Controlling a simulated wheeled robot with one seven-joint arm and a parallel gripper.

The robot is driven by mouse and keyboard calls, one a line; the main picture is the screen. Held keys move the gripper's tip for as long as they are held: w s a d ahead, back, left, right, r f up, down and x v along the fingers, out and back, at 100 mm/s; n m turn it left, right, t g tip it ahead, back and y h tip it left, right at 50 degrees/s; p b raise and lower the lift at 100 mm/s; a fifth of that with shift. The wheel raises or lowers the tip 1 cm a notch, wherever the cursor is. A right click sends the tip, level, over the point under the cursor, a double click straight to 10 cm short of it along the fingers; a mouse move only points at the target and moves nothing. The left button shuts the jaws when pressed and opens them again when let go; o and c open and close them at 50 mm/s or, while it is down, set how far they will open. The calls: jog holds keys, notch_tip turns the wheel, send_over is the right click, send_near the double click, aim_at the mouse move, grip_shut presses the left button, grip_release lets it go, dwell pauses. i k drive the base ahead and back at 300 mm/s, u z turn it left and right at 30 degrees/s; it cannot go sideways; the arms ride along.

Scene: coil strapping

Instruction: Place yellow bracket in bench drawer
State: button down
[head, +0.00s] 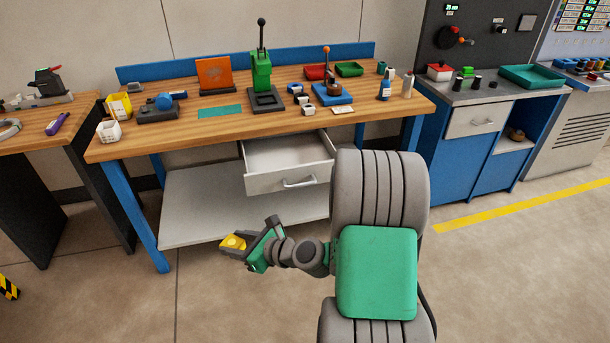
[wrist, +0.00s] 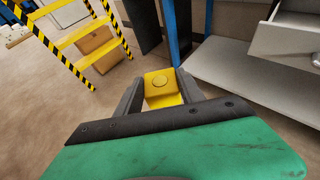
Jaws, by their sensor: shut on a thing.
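The yellow bracket (head: 234,242) is held between the fingers of my gripper (head: 240,247), in front of the bench and low, near the lower shelf's height in the head view. In the wrist view the bracket (wrist: 160,88) sits between the two dark fingers of my gripper (wrist: 158,92), with a round mark on its top. The bench drawer (head: 288,155) is pulled open under the wooden bench top and looks empty inside. My gripper is to the left of the drawer and below it. The drawer's front (wrist: 290,40) shows at the upper right of the wrist view.
The bench top (head: 180,130) carries a green press (head: 262,82), an orange panel (head: 215,75) and several small items. A grey lower shelf (head: 200,215) and blue legs lie below. A yellow step stand (wrist: 85,40) with striped edges shows in the wrist view. Floor in front is clear.

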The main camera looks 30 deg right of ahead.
aim_at(277, 150)
jog(key=u, duration=0.7)
jog(key=i, duration=1.05)
jog(key=z, duration=1.05)
jog(key=i, duration=1)
jog(key=z, duration=0.3)
